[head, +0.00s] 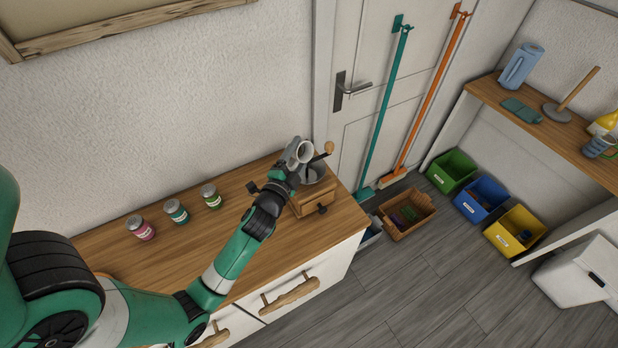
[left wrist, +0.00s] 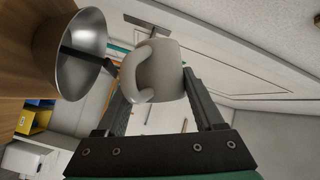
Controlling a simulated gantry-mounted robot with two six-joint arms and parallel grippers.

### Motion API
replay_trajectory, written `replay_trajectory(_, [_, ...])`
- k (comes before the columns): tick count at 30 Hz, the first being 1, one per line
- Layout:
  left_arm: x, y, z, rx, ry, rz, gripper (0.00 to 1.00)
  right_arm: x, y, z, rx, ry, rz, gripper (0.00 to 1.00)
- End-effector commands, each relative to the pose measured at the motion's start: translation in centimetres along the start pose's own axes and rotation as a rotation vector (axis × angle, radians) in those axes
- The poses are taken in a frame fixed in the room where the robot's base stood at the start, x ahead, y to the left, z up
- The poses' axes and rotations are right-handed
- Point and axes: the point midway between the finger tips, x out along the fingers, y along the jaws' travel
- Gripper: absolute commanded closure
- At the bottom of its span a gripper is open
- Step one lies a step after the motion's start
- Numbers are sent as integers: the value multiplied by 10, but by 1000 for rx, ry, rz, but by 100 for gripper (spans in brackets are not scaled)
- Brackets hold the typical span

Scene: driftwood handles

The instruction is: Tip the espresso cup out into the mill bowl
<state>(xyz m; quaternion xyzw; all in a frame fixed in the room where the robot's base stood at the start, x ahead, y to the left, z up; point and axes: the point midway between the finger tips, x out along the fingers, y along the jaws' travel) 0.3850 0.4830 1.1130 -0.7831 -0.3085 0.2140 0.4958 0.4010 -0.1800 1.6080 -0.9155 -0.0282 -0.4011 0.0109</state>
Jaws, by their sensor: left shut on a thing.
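The white espresso cup (head: 304,151) is held by my left gripper (head: 294,154) above the coffee mill at the right end of the counter. The cup is tilted well over, its opening turned toward the mill side. The cup's inside contents cannot be made out. My right gripper is not in view.
The mill's wooden body (head: 314,200) and crank knob (head: 329,147) are close to my gripper. Three small jars, one of them a pink-labelled jar (head: 140,228), stand on the wooden counter (head: 170,250). Bins and a basket (head: 407,214) are on the floor at right.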

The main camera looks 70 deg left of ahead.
Motion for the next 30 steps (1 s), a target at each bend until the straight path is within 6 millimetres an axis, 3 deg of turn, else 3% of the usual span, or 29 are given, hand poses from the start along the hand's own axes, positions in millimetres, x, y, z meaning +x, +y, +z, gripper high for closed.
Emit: replay_trajectory(30, [-1, 4, -2, 126, 21, -53, 100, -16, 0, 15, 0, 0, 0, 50])
